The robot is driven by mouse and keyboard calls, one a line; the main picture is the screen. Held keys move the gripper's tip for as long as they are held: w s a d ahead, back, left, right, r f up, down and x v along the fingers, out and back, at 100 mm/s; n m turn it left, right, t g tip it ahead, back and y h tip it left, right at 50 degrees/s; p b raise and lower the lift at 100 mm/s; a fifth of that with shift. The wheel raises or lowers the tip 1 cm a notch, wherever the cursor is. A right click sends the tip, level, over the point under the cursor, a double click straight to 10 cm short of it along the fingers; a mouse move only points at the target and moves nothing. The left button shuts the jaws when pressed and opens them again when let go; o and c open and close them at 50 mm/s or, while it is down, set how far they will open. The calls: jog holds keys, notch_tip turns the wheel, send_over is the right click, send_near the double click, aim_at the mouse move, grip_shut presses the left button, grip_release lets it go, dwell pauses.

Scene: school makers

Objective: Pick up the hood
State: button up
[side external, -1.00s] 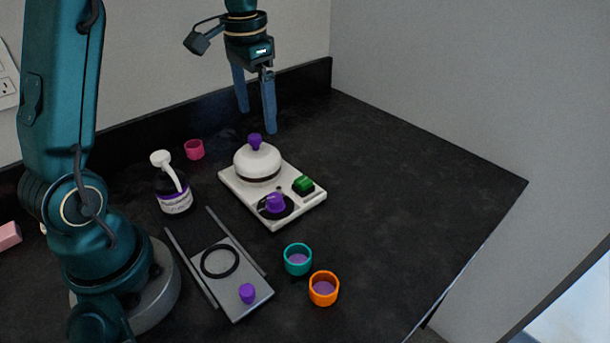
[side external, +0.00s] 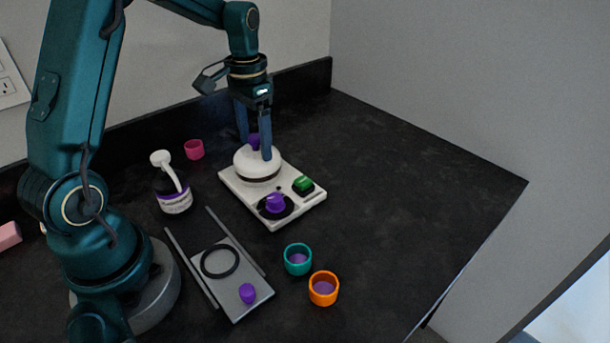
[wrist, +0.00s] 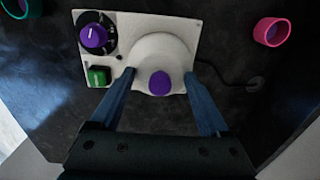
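The hood (side external: 257,163) is a white dome with a purple knob (side external: 253,141) on top. It sits on a white base plate (side external: 276,219), which also has a purple dial and a green switch. In the wrist view the hood (wrist: 160,50) lies ahead between my fingers, with its purple knob (wrist: 160,83) near the middle. My gripper (side external: 255,150) points down over the hood, its blue fingers apart on either side of the knob. In the wrist view the fingers of my gripper (wrist: 156,80) touch nothing that I can make out. One finger partly hides the hood in the side view.
A pump bottle (side external: 173,188) and a pink cup (side external: 194,149) stand left of the plate. A grey tray with rails (side external: 236,305) holds a black ring and a purple knob. Teal (side external: 298,259) and orange (side external: 323,288) cups stand in front. The counter's right side is clear.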

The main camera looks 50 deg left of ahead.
jog(key=c, duration=0.8)
